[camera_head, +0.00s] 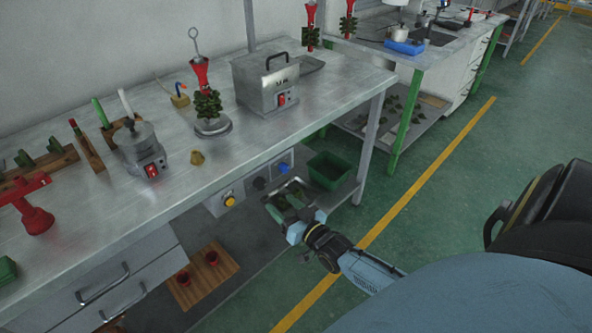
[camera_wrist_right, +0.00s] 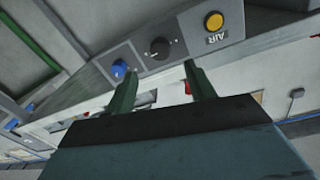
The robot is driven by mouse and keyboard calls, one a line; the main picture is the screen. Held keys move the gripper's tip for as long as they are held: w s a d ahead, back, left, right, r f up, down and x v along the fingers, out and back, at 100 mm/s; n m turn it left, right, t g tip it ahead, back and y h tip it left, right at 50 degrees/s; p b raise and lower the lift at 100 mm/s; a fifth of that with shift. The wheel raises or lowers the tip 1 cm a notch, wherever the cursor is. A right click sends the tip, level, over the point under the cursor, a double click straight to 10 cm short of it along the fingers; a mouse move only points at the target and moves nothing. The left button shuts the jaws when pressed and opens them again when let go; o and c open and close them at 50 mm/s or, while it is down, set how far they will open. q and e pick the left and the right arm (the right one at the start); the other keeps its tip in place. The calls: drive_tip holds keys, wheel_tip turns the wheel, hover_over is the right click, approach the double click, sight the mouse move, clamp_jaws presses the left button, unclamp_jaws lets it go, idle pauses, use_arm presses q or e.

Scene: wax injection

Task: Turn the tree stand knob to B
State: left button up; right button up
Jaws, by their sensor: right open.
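A black knob (camera_head: 259,183) sits on the panel under the bench's front edge, between a yellow button (camera_head: 229,201) and a blue knob (camera_head: 283,168). In the right wrist view the black knob (camera_wrist_right: 160,48) shows between the two fingertips, just beyond them. Its setting is too small to read. My right gripper (camera_head: 286,198) is open and empty in front of the panel, apart from the knob as far as I can tell. A tree stand (camera_head: 213,126) with a red-topped, dark green tree stands on the bench above. My left gripper is not in view.
The steel bench (camera_head: 230,155) overhangs the panel. A grey box with a handle (camera_head: 266,80) and a small pot (camera_head: 137,145) stand on it. A green bin (camera_head: 330,170) is on the lower shelf.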

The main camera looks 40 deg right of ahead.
drive_tip(key=s, duration=0.5)
drive_tip(key=shift+s+p, duration=0.15)
drive_tip(key=shift+p, duration=0.15)
